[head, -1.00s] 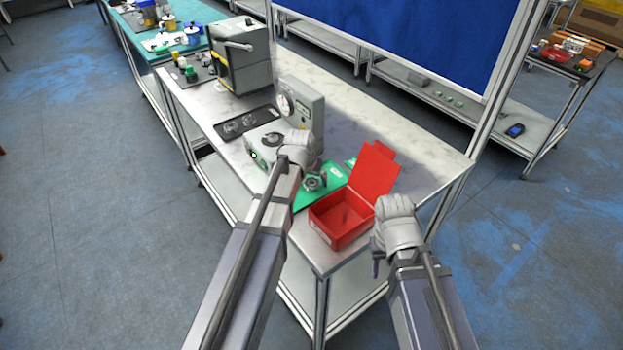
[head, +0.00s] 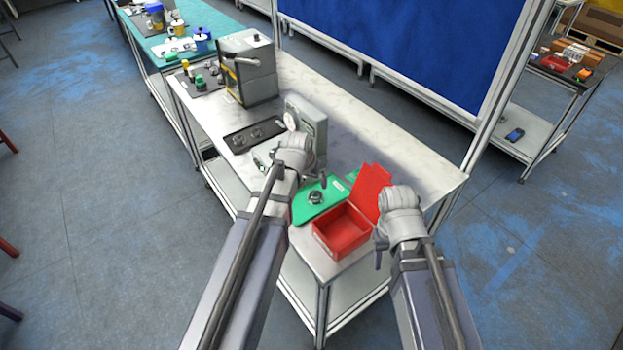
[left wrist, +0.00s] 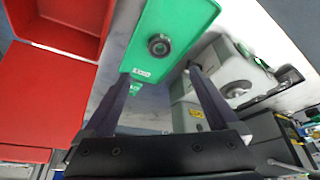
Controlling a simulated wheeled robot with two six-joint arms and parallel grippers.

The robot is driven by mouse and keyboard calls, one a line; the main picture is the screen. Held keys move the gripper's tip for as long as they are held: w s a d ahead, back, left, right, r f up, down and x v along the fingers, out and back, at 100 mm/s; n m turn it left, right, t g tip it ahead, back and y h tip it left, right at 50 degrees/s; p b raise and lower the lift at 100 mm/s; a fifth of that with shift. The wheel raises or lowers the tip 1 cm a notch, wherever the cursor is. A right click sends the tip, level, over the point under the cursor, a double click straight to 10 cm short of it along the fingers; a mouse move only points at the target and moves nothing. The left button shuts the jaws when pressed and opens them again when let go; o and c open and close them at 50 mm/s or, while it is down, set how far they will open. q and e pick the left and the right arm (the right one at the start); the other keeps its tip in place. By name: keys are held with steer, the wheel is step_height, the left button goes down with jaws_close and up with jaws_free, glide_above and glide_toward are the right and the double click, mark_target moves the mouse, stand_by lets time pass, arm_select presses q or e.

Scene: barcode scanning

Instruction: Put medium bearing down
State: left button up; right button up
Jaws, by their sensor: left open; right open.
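A metal ring-shaped bearing (head: 316,197) lies on the green mat (head: 304,213), apart from my grippers. In the left wrist view the bearing (left wrist: 159,45) shows with its dark centre on the green mat (left wrist: 195,14), beyond the fingertips. My left gripper (left wrist: 161,70) is open, with nothing between its two dark fingers. In the head view it is just behind the bearing, its fingers partly hidden by its wrist. My right gripper (head: 380,248) is open to the right of the red box; its fingers are only partly visible.
The red box (head: 341,241) with its raised lid (head: 371,190) stands beside the mat near the table's front corner. A grey gauge device (head: 306,117) and a black tray (head: 254,136) with round parts stand further back. The table's right side is clear.

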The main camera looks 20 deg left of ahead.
arm_select(q)
steer(key=s+d+m+g+y, duration=0.1)
steer(key=s+d+g, duration=0.1)
steer(key=s+d, duration=0.4)
steer(key=s+d+f+m+g, duration=0.1)
steer(key=s+d+m+g, duration=0.1)
steer(key=s+d, duration=0.5)
steer(key=s+g, duration=0.1)
steer(key=s, duration=0.5)
steer(key=shift+s+d+f+y, duration=0.2)
steer(key=shift+d+f+y, duration=0.1)
steer(key=shift+y, duration=0.1)
step_height(320, 180, down, 4)
steer(key=b, duration=0.4)
steer(key=shift+r, duration=0.15)
